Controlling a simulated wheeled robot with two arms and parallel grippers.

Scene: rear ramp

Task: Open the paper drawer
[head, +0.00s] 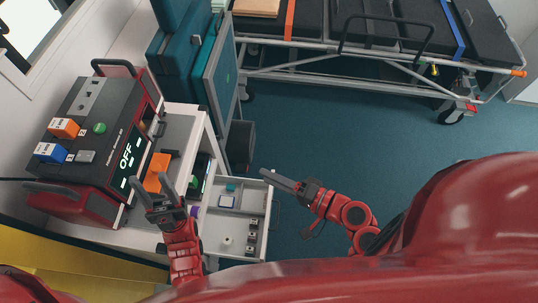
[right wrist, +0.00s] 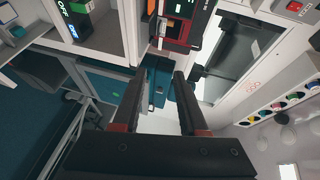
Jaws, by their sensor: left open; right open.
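The monitor (head: 98,130), a dark grey unit with red sides and a lit OFF display, stands on a white cabinet at the left of the head view. I cannot single out its paper drawer for sure. My left gripper (head: 157,203) is open and empty in front of the monitor's lower right end, over the cabinet top's near edge. My right gripper (head: 287,181) is open and empty over the floor side, right of the cabinet and apart from the monitor. In the right wrist view, its two dark fingers (right wrist: 158,100) stand apart with nothing between them.
An open white cabinet drawer (head: 262,215) with small items juts out between my two grippers. An orange block (head: 157,172) lies on the cabinet top. Teal cases (head: 190,50) stand behind. A stretcher (head: 370,45) is at the back right. The teal floor (head: 340,125) between is clear.

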